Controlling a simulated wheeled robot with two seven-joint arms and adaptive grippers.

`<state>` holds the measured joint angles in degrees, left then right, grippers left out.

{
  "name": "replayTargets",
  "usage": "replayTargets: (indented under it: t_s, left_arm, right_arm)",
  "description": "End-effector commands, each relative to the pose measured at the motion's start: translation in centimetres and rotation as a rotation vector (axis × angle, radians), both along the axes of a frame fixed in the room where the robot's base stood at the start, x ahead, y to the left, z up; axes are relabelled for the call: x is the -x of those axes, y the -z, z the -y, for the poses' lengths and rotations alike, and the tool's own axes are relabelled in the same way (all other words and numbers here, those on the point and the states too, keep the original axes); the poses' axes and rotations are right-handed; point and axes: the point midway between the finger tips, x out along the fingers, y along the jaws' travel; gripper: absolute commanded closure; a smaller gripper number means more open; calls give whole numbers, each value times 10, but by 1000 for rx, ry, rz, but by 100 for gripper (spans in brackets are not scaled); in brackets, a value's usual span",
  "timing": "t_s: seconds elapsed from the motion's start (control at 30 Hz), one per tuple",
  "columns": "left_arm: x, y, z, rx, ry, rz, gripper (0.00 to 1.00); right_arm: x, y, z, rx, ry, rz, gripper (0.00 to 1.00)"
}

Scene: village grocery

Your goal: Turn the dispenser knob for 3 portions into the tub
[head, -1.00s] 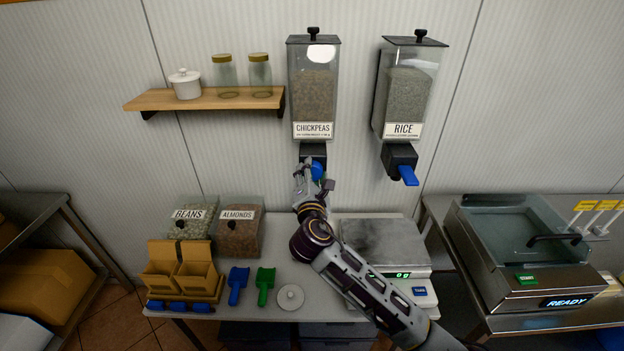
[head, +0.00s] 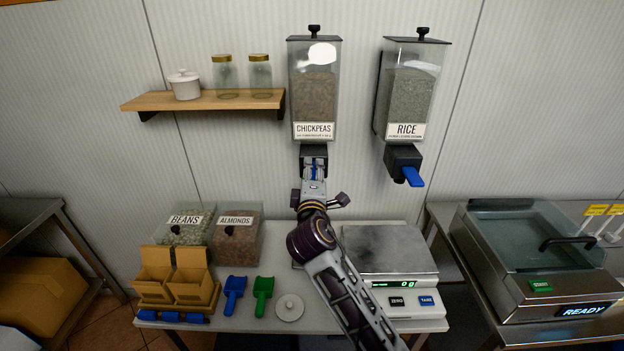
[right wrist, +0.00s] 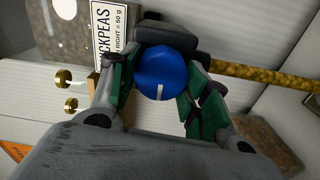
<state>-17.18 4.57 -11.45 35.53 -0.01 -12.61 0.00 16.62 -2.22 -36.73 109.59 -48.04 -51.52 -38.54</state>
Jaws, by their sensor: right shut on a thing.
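The chickpeas dispenser (head: 315,95) hangs on the wall, its black outlet (head: 313,152) at the bottom. Its round blue knob (right wrist: 160,73) with a white mark shows in the right wrist view; in the head view my gripper mostly covers it. My right gripper (head: 313,168) is shut on the knob, with a green-padded finger on each side in the right wrist view (right wrist: 158,85). The knob's white mark points toward the bottom of the wrist picture. No tub can be made out below the outlet, where my right arm hides part of the table. My left gripper is not in view.
A rice dispenser (head: 408,95) with a blue lever hangs to the right. Below are a scale (head: 390,250) reading 0 g, a white lid (head: 289,307), blue and green scoops, and bean and almond bins. A shelf (head: 205,101) is at upper left.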

Motion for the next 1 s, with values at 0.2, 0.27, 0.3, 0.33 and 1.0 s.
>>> replayTargets:
  t_s: [0.2, 0.27, 0.3, 0.33, 1.0]
  left_arm:
    - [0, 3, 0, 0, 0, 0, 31]
    - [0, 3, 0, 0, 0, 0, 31]
    - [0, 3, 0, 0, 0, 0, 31]
    - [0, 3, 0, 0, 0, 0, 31]
    - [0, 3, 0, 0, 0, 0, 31]
  right_arm:
    - [0, 2, 0, -51, 1, -4, 77]
    - [0, 2, 0, -55, 1, -5, 77]
    - [0, 2, 0, -56, 1, -5, 77]
    - [0, 2, 0, -57, 1, -5, 77]
    - [0, 1, 0, -56, 1, -2, 31]
